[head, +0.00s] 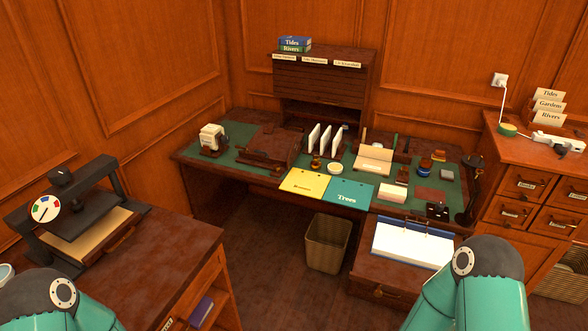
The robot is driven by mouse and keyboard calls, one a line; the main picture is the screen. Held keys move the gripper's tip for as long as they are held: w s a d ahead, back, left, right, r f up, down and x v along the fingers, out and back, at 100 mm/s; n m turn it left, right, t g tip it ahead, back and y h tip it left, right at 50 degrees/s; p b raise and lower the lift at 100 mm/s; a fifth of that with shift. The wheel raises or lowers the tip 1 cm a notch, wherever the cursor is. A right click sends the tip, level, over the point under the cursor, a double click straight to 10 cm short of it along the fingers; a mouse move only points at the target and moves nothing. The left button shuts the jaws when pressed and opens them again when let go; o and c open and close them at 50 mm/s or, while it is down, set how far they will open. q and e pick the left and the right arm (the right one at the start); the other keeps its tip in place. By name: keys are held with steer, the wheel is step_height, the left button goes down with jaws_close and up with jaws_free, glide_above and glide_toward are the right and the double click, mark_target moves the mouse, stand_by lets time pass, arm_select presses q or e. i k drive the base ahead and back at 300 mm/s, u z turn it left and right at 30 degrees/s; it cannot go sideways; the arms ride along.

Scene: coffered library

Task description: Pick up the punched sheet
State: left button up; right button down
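I cannot make out punch holes on any sheet from here, so I cannot tell which one is the punched sheet. White paper (410,244) lies in what looks like an open ring binder on the low brown surface at the right. A cream sheet (375,160) rests on a small stand on the green-topped desk. Another tan sheet or board (85,238) lies under the dark press at the left. Only teal and dark parts of my two arms show at the bottom left and bottom right. Both grippers are out of view.
The dark press (75,205) with a dial stands on the left cabinet. Yellow (305,184) and teal (348,193) folders lie at the desk's front edge. A waste bin (327,243) stands on the floor. A drawer cabinet (535,185) stands at the right.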

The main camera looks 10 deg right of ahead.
mark_target(307, 183)
steer(key=u, duration=0.1)
steer(key=i, duration=1.35)
steer(key=z, duration=1.45)
